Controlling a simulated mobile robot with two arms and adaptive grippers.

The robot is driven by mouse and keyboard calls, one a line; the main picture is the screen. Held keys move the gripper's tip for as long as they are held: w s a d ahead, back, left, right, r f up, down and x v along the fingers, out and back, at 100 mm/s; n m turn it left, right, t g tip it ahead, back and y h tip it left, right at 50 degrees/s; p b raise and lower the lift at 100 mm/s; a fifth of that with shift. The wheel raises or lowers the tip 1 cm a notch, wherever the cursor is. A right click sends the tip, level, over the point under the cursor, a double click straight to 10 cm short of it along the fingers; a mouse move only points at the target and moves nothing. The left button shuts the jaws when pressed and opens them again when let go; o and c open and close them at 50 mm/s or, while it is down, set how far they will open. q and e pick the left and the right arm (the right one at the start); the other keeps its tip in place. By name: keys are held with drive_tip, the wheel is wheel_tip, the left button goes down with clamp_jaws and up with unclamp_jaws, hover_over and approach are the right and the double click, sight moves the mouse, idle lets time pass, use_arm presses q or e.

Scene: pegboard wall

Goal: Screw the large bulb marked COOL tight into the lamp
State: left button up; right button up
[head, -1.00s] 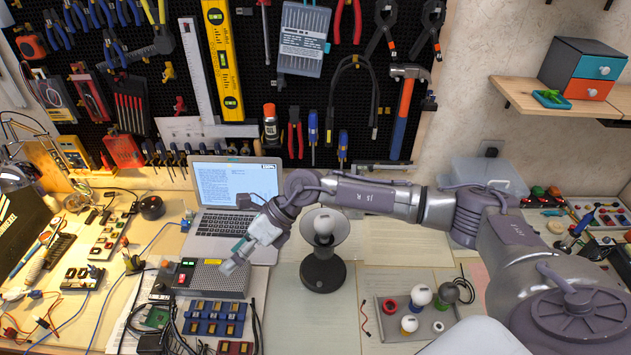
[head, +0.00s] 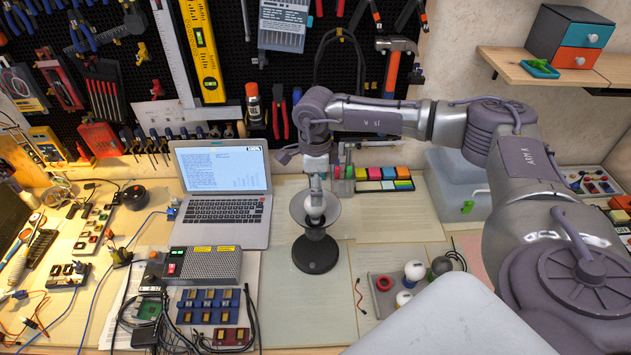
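A white bulb (head: 315,212) sits upright inside the shade. No marking on it is readable. My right gripper (head: 316,190) comes down from above and points straight down, its fingertips at the top of this bulb. The fingers show nearly edge-on, so I cannot tell whether they grip it. The bulb's base and the socket are hidden in the shade. My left gripper is out of view.
The laptop (head: 222,190) and a grey control box (head: 205,265) stand left of the lamp.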

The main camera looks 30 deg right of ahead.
sight(315, 210)
wheel_tip(315, 210, down, 7)
drive_tip(key=b, duration=0.4)
